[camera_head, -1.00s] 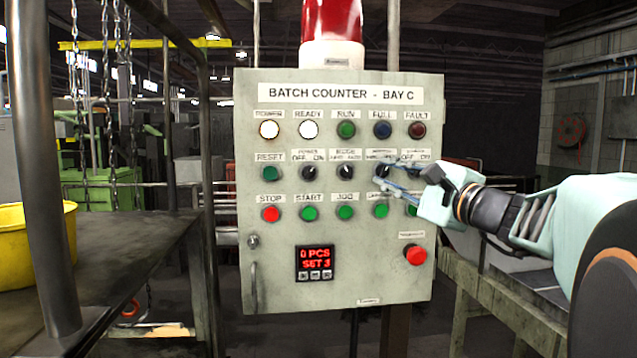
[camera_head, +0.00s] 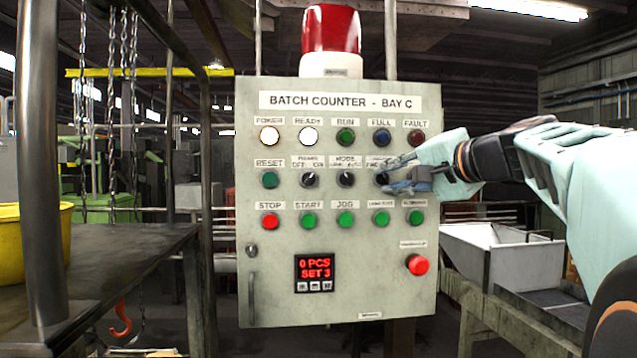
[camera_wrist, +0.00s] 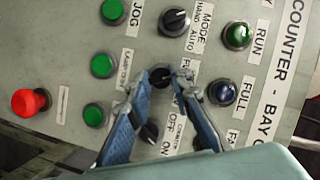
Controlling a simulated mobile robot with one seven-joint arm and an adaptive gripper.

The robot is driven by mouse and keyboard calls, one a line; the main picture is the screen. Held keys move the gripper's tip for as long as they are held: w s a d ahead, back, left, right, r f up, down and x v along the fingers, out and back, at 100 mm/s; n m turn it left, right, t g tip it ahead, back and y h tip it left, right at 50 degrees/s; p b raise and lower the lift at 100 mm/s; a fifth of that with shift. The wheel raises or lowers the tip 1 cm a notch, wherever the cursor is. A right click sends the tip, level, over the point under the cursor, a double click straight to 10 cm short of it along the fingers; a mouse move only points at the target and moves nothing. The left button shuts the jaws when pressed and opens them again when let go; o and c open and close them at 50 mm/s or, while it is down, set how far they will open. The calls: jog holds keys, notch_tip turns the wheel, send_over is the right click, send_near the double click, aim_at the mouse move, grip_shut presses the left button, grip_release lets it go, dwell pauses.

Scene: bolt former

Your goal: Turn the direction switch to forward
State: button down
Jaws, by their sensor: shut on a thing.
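The control panel (camera_head: 275,225), headed "BATCH COUNTER - BAY C", faces me. The switch below the blue FULL lamp is a black round knob (camera_head: 381,178), mostly covered by my gripper in the head view. Its label is partly hidden and I cannot read it whole. In the wrist view the knob (camera_wrist: 161,77) sits between my fingertips. My gripper (camera_head: 386,176) reaches in from the right and is shut on this knob; its tips also show in the wrist view (camera_wrist: 158,86). The knob's pointer direction is hard to tell.
The MODE knob (camera_head: 345,179) is just left, and another black knob (camera_wrist: 150,132) lies close to my fingers. Green buttons (camera_head: 381,218) line the row below. A red mushroom button (camera_head: 418,265) is at lower right. A yellow tub (camera_head: 38,245) stands at far left.

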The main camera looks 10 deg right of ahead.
aim_at(378, 131)
jog(key=shift+r+n, duration=0.1)
jog(key=shift+n, duration=0.3)
jog(key=c, duration=1.7)
grip_release()
jog(key=shift+c, duration=0.2)
jog(key=r, duration=0.8)
jog(key=shift+s+a+r, duration=0.15)
jog(key=shift+s+r, duration=0.05)
jog(key=shift+r, duration=0.1)
jog(key=shift+w+r, duration=0.3)
jog(key=shift+r, duration=0.35)
jog(key=shift+s, duration=0.1)
